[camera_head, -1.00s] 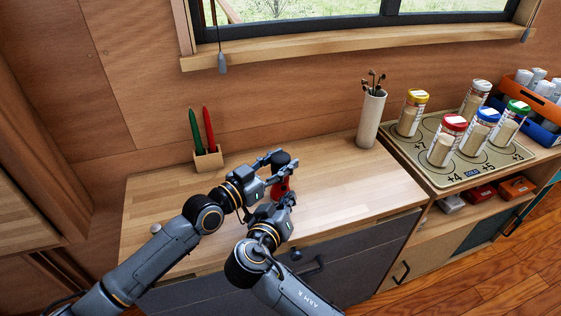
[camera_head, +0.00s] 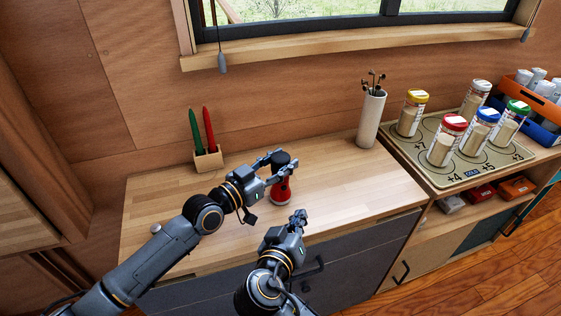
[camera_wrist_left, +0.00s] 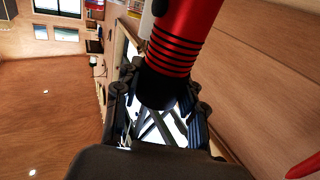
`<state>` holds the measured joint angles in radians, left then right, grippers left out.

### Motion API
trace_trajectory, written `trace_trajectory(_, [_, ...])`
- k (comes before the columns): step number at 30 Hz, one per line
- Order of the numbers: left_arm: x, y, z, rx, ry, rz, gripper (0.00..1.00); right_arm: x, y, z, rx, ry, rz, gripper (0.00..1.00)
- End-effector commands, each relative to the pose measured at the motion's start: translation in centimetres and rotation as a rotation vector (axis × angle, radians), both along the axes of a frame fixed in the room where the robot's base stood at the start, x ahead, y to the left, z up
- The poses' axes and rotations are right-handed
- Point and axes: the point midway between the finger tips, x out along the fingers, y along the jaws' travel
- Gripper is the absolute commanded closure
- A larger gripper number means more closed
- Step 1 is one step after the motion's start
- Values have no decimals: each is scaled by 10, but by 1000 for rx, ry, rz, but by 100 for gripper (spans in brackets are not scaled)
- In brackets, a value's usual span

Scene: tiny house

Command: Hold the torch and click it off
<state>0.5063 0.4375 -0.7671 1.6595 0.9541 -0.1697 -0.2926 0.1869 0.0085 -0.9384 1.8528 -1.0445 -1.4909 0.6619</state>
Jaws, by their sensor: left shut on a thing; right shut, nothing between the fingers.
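The red and black torch (camera_head: 281,190) stands upright over the wooden counter, its black end up. My left gripper (camera_head: 280,165) is shut on the upper part of the torch. In the left wrist view the torch (camera_wrist_left: 182,45) lies between the fingers, its dark end deep in the grip; no lit beam can be made out. My right gripper (camera_head: 299,218) is shut and empty, in front of and below the torch to the right, apart from it.
A wooden holder (camera_head: 208,160) with a green and a red pen stands at the back left. A beige cylinder (camera_head: 371,120) with thin tools stands at the back right. Several jars stand on a tray (camera_head: 440,175) further right. The counter (camera_head: 345,190) right of the torch is clear.

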Motion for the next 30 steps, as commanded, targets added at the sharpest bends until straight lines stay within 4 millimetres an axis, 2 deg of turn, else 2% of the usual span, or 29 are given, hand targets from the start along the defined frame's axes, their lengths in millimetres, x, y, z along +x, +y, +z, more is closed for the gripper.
trace_trajectory(6, [0, 0, 0, -1, 1, -1, 95, -1, 0, 0, -1, 0, 0, 100])
trace_trajectory(7, [0, 0, 0, -1, 1, -1, 58, -1, 0, 0, -1, 0, 0, 100])
trace_trajectory(9, [0, 0, 0, -1, 1, -1, 44, -1, 0, 0, -1, 0, 0, 100])
trace_trajectory(11, [0, 0, 0, -1, 1, -1, 33, -1, 0, 0, -1, 0, 0, 100])
trace_trajectory(23, [-4, 5, -1, 1, 1, 1, 33, -1, 0, 0, 0, 0, 0, 100])
trace_trajectory(30, [-35, 36, -2, 4, 2, 1, 33, -1, 0, 0, 0, 0, 0, 100])
